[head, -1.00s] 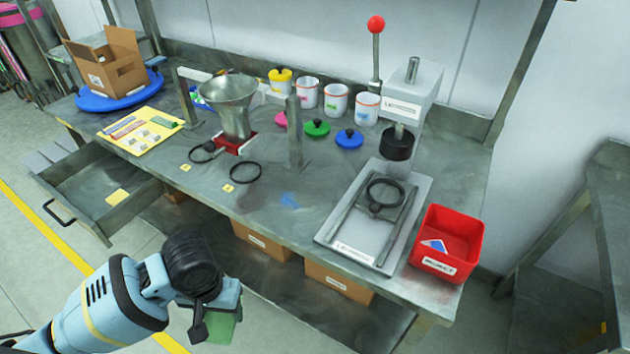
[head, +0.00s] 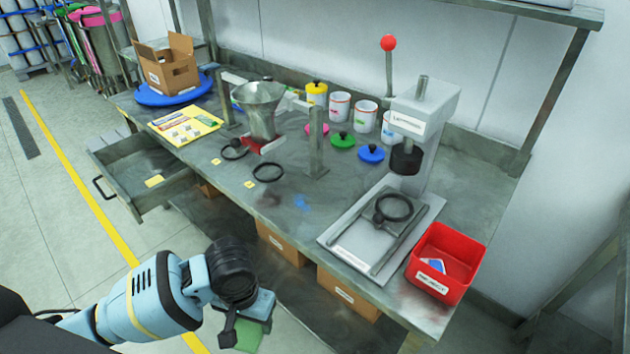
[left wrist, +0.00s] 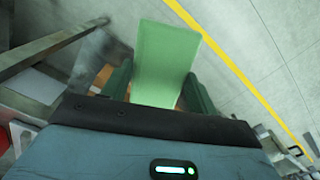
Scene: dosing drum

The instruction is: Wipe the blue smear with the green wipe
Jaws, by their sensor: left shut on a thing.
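The blue smear (head: 301,202) is a small patch on the grey table top, between the black ring and the press. My left gripper (head: 238,335) is in front of the table, below and left of the smear and apart from it. It is shut on the green wipe (head: 250,338), which hangs below the fingers. In the left wrist view the green wipe (left wrist: 166,58) sticks out between the two fingers, with the floor beyond it. My right gripper is not in view.
A grey press (head: 418,125) and a red bin (head: 447,262) stand right of the smear. A funnel (head: 261,108) on a stand is behind it. A black ring (head: 268,172) lies to its left. An open drawer (head: 140,165) juts out at left.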

